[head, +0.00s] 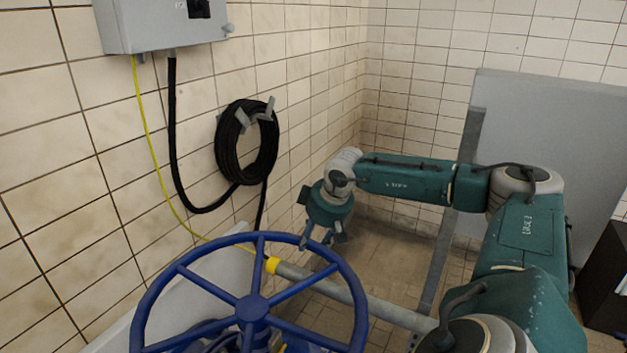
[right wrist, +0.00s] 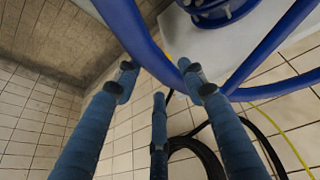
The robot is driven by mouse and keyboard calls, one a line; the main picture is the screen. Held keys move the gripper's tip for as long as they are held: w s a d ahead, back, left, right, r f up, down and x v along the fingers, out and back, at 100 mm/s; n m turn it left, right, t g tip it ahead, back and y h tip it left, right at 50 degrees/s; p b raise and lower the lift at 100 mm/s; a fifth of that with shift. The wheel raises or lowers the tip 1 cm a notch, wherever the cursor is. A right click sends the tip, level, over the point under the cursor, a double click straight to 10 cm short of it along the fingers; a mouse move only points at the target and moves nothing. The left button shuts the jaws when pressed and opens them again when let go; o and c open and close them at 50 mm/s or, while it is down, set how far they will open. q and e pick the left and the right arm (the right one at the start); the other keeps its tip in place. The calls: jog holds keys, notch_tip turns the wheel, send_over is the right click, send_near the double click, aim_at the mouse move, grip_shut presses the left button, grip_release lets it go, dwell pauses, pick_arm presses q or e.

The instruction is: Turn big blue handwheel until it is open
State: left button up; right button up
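The big blue handwheel (head: 252,309) fills the bottom middle of the head view, with a round rim, several spokes and a central hub. Its lower part is cut off by the picture edge. My right gripper (head: 322,238) hangs fingers-down near the rim's far right side. In the right wrist view its three fingers (right wrist: 160,90) are spread apart with nothing clasped between them. The wheel rim (right wrist: 142,40) passes close to the fingertips there; I cannot tell whether they touch it. My left gripper is not in view.
A pipe (head: 350,294) with a yellow collar runs behind the wheel to the right. A coiled black hose (head: 228,155) and a grey box (head: 160,25) hang on the tiled left wall. A grey panel (head: 550,150) stands at right. Some floor shows clear behind my right arm.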

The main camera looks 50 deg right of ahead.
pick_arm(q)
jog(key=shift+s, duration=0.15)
pick_arm(e)
jog(key=shift+o, duration=0.6)
jog(key=shift+f, duration=0.2)
jog(key=shift+s, duration=0.1)
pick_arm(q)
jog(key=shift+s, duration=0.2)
pick_arm(e)
jog(key=v, duration=1.2)
